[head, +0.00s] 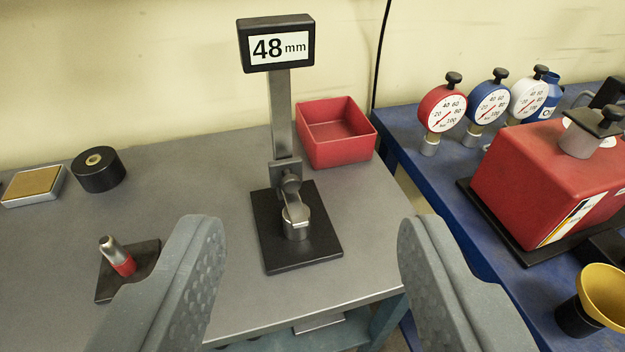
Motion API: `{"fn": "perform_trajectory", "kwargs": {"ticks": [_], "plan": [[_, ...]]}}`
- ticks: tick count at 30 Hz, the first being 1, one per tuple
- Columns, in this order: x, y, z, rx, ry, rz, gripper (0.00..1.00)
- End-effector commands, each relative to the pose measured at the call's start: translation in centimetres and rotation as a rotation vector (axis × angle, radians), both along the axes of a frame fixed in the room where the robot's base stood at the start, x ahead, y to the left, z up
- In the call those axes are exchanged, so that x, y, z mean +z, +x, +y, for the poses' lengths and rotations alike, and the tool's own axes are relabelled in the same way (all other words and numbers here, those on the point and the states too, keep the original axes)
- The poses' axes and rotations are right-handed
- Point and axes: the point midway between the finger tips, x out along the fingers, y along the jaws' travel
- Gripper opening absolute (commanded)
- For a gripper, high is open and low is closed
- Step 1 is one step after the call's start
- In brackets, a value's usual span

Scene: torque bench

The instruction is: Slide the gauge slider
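The height gauge stands upright on the grey table, with a black base plate (320,248), a flat metal column (280,115) and a display (278,45) at the top reading 48 mm. The slider shows between the fingers.
An empty red bin (336,132) stands behind the gauge at right. At left are a black cylinder (98,170), a tan-topped block (33,186) and a red-and-silver piece (117,257) on a plate. A blue bench (408,140) at right holds dial gauges, a red machine (545,175) and a yellow funnel (604,292).

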Motion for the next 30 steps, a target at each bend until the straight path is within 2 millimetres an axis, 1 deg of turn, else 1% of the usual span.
{"fn": "perform_trajectory", "kwargs": {"ticks": [1,2,3,6,8,9,13,16,18,21,25,30], "plan": [[-0.3,1.8,-1.2,-0.01,-0.007,0.024,0.47],[-0.6,2.8,-1.9,-0.016,-0.016,0.029,0.47],[-1.5,4.1,-2.7,-0.021,-0.025,0.043,0.47],[-3.9,7.3,-4.5,-0.02,-0.051,0.073,0.47],[-5.3,8.8,-5.3,-0.011,-0.064,0.086,0.47],[-6.5,9.8,-5.6,0.0,-0.071,0.097,0.47],[-9.9,12.2,-6.1,0.051,-0.085,0.124,0.47],[-12.6,13.3,-5.7,0.107,-0.079,0.142,0.47],[-14.3,13.8,-5.0,0.15,-0.065,0.148,0.47],[-16.2,14.0,-3.9,0.206,-0.04,0.152,0.47],[-17.7,14.0,-2.6,0.261,-0.012,0.149,0.47],[-18.6,14.0,-1.8,0.287,0.006,0.145,0.47]]}}
